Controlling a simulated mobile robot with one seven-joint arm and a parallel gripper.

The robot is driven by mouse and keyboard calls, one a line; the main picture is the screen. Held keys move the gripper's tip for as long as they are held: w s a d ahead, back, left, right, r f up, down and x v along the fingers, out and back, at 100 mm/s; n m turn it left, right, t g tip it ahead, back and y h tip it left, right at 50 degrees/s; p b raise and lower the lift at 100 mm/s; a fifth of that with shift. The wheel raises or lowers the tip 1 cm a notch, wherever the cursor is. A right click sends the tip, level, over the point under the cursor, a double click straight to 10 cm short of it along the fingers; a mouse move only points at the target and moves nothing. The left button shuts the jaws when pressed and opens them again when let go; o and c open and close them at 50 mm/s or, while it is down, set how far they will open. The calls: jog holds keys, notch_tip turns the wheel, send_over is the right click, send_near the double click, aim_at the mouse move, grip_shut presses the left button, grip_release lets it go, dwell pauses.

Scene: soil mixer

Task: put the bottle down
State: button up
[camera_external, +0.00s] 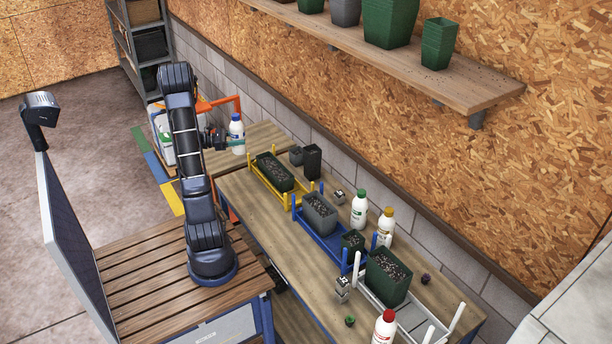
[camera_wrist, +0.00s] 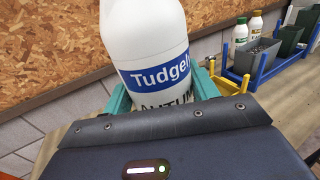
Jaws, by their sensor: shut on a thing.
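The bottle is white with a blue cap and a blue label band. In the external view the bottle (camera_external: 237,130) is upright at the far left end of the workbench. My gripper (camera_external: 232,143) is shut on it, with green fingers on both sides. In the wrist view the bottle (camera_wrist: 148,38) fills the upper middle, between the green fingers of my gripper (camera_wrist: 160,92). Its label reads "Tudgel". Its base is hidden behind my gripper body in the wrist view. I cannot tell whether the base touches the wooden surface (camera_external: 262,133) below.
A yellow rack (camera_external: 284,196) with a soil-filled planter stands nearest the bottle. Black pots (camera_external: 312,160) stand behind it. Further right are a blue rack (camera_external: 321,240), a white rack (camera_external: 415,317) and bottles with green (camera_external: 359,208), yellow (camera_external: 386,227) and red caps (camera_external: 384,328).

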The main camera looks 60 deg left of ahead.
jog(key=shift+r, duration=0.65)
jog(key=shift+w+a+r, duration=0.1)
jog(key=shift+a+r, duration=0.05)
jog(key=shift+a, duration=0.2)
jog(key=a, duration=3.4)
jog(key=shift+h, duration=0.3)
notch_tip(320, 180, down, 20)
jog(key=shift+d+r, duration=0.1)
jog(key=shift+r, duration=0.1)
jog(key=shift+f, duration=0.1)
jog(key=o, duration=1.4)
jog(key=shift+c, duration=0.2)
